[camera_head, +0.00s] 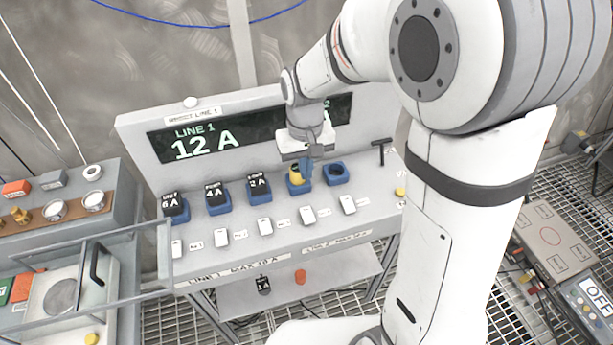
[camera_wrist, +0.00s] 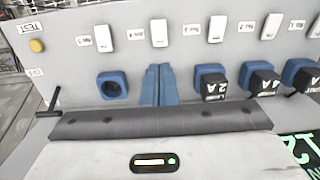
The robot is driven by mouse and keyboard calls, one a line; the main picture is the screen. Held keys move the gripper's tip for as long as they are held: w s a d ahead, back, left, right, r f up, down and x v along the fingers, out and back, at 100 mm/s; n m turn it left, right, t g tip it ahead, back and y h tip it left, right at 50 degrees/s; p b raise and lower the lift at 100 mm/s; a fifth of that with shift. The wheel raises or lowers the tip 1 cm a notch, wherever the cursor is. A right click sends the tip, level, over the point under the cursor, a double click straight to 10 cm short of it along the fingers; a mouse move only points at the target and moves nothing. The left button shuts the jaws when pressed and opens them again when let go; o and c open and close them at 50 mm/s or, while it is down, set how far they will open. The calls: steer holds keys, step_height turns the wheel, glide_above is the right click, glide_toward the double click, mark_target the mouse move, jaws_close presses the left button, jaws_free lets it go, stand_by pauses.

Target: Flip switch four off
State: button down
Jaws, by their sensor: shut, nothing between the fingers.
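Switch four (camera_head: 307,214) is a white rocker, fourth from the left on the sloping grey panel (camera_head: 235,254). It also shows in the wrist view (camera_wrist: 158,32), beyond the fingertips, with a small label beside it. Its rocker position is too small to read. My gripper (camera_head: 308,178) is shut and empty above the panel, near a yellow piece (camera_head: 295,175) in the fourth blue socket. Its blue fingers (camera_wrist: 158,72) lie together in the wrist view, apart from the switch, and hide the fourth socket there.
Other white switches flank it, including switch five (camera_head: 348,204) and switch three (camera_head: 265,227). Black fuses fill three sockets; the right socket (camera_head: 336,173) is empty. A display (camera_head: 205,142) reads LINE 1, 12 A. A black T-handle (camera_head: 380,150) stands at right.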

steer(key=shift+r, duration=0.1)
steer(key=s+d+r+m+t, duration=0.1)
steer(key=s+d+r, duration=0.3)
steer(key=s+d, duration=0.2)
steer(key=s+d+r+m+t, duration=0.2)
steer(key=s+d+r, duration=0.3)
steer(key=s, duration=0.4)
steer(key=shift+d+t, duration=0.3)
steer(key=shift+d, duration=0.45)
steer(key=shift+w, duration=0.1)
